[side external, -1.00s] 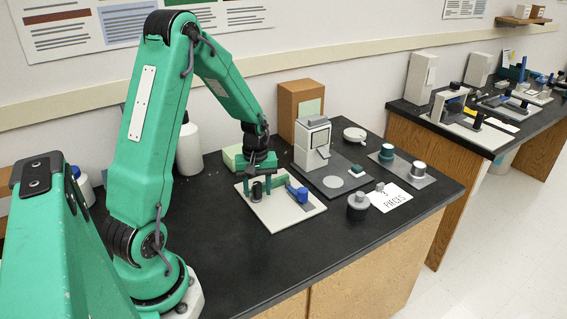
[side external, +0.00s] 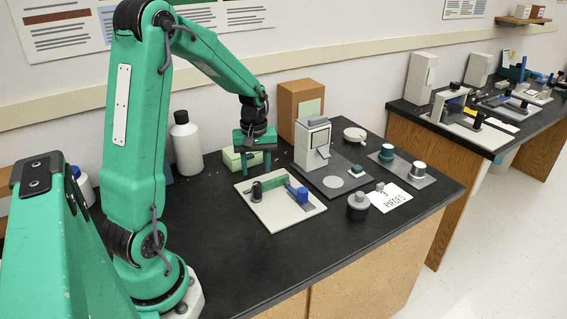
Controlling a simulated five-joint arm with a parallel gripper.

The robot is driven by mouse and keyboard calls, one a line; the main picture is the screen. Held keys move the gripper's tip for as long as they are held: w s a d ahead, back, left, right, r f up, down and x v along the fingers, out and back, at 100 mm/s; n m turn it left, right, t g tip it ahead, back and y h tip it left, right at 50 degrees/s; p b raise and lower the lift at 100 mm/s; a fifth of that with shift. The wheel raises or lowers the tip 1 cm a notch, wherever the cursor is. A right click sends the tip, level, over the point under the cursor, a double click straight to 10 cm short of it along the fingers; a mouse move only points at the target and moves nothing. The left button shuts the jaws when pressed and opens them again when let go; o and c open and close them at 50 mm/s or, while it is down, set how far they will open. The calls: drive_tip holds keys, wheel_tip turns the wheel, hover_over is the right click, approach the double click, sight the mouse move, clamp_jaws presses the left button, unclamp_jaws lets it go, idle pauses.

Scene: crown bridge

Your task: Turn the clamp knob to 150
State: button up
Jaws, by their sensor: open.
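A pale board (side external: 283,214) lies on the black bench. It carries a dark upright knob (side external: 257,191) at its left, a green bar (side external: 274,183) behind and a blue block or knob (side external: 303,195) at its right. The picture does not show for certain which part is the clamp knob, and no scale or number is readable on it. My gripper (side external: 256,163) is open and empty, fingers pointing down. It hangs above and behind the board's back left, apart from the dark knob.
A white machine (side external: 312,141) stands on a dark plate just right of the board. A brown box (side external: 300,103), white bottle (side external: 186,145) and pale green box (side external: 232,158) stand behind. The bench front left is clear.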

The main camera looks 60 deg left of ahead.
sight(257, 183)
drive_tip(key=n, duration=0.5)
drive_tip(key=shift+a+r, duration=0.1)
drive_tip(key=shift+r, duration=0.25)
drive_tip(key=shift+f, duration=3.9)
clamp_jaws()
